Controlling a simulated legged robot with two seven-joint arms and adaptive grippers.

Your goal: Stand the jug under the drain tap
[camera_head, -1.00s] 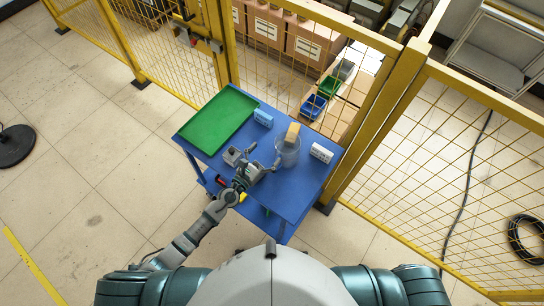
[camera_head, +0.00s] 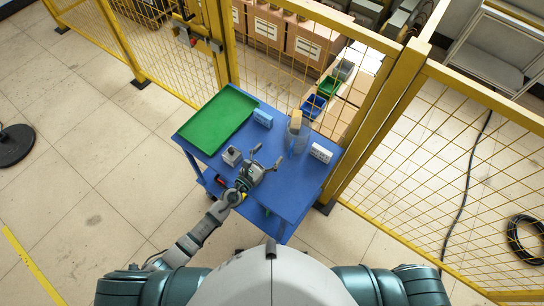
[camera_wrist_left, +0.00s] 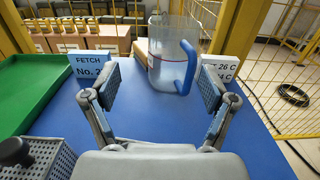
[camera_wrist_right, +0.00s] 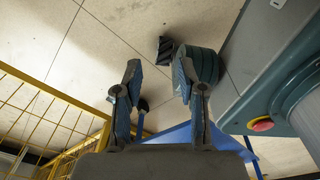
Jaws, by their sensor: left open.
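The clear jug (camera_head: 298,143) stands on the blue cart top, towards its back right. In the left wrist view the jug (camera_wrist_left: 167,65) is upright, with a blue handle (camera_wrist_left: 187,67) on its right side facing me. My left gripper (camera_head: 267,157) is open and empty, in front of the jug and apart from it. In the left wrist view its fingers frame the jug, which is beyond their tips. My right gripper (camera_wrist_right: 158,83) is open and empty, seen only in its own wrist view. I cannot make out a drain tap in any view.
A green tray (camera_head: 218,118) fills the cart's back left. A blue-and-white box (camera_head: 262,118) and a white box (camera_head: 321,153) flank the jug. A small grey perforated box (camera_head: 232,156) with a black knob is left of my left gripper. Yellow mesh fence (camera_head: 400,75) stands behind.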

